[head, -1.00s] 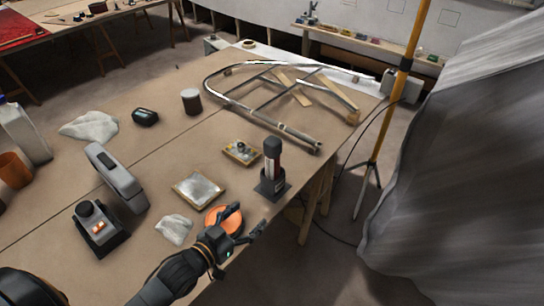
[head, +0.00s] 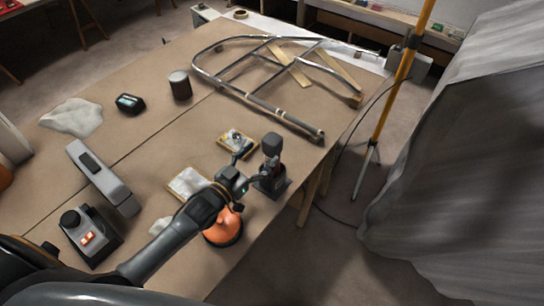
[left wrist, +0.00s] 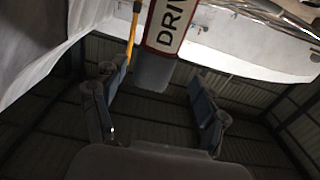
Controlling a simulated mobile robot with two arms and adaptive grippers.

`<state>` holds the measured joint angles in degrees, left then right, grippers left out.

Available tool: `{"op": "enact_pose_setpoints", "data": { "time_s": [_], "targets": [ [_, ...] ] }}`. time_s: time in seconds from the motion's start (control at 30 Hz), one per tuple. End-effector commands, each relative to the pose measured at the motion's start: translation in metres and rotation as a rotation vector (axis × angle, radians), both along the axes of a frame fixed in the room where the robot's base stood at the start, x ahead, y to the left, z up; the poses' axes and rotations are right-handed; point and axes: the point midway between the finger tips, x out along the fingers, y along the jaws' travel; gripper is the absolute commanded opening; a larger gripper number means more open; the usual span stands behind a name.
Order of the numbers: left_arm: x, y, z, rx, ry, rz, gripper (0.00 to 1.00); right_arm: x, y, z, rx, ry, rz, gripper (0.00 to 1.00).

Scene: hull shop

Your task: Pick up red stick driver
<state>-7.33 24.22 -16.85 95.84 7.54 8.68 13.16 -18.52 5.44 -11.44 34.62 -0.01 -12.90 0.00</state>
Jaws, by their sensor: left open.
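The red stick driver stands upright in a dark square base (head: 284,188) near the table's right edge, its dark grey cap (head: 272,146) showing in the head view. My left gripper hides much of its body there. In the left wrist view the driver (left wrist: 172,24) shows a red-and-white label reading "DRIV" and a grey end, in line with the gap between the fingers. My left gripper (head: 259,163) is open beside the driver, one finger on each side of its line. I cannot tell whether a finger touches it. My right gripper is not in view.
An orange round-based object (head: 224,230) lies below my left gripper. A small board (head: 238,141) and a pale tray (head: 187,182) are close by. A tubular metal frame (head: 285,120) lies behind. A grey-draped form (head: 450,170) and a yellow pole (head: 400,85) stand right of the table.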

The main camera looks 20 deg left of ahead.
Motion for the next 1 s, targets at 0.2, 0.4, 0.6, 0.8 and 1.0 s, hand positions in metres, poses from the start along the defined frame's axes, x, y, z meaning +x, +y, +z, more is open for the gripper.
{"op": "enact_pose_setpoints", "data": {
  "time_s": [0.2, 0.4, 0.6, 0.8, 1.0],
  "targets": [
    [0.022, -0.012, 0.007, -0.003, -0.001, 0.000, 0.73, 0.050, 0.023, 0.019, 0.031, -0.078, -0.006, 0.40],
    [0.045, -0.021, 0.004, -0.001, 0.000, 0.000, 0.73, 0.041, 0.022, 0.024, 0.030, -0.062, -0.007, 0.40],
    [0.048, -0.023, 0.002, 0.000, 0.000, -0.001, 0.73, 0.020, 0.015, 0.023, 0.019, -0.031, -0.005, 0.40],
    [0.048, -0.022, 0.002, -0.001, 0.000, -0.001, 0.53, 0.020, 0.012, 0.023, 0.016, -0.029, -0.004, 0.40],
    [0.048, -0.022, 0.002, 0.000, 0.000, 0.000, 0.14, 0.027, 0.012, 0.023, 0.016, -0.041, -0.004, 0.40]
  ]
}}
